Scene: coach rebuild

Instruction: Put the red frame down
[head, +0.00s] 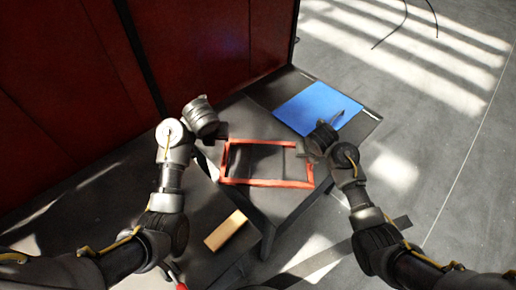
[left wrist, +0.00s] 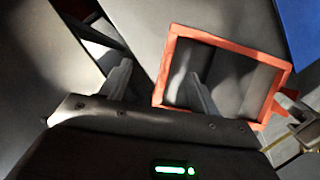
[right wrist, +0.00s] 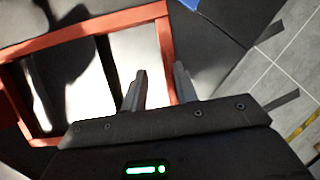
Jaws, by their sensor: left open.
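The red frame (head: 270,183), an open rectangle, is over the dark table top in the head view, close to flat. I cannot tell whether it touches the table everywhere. My left gripper (head: 217,137) is at its left end. In the left wrist view the open left fingers (left wrist: 157,80) are wide apart, either side of the line of a rail of the frame (left wrist: 166,66). My right gripper (head: 308,155) is at the right end. In the right wrist view a rail of the frame (right wrist: 163,40) runs between the right fingers (right wrist: 160,70); whether they press on it is unclear.
A blue sheet (head: 317,107) lies on the table (head: 262,92) behind the frame, with a dark thing on it near my right gripper. A yellowish block (head: 226,230) lies on a dark surface in front. A dark red panelled wall (head: 200,45) stands at back left. Grey floor is open on the right.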

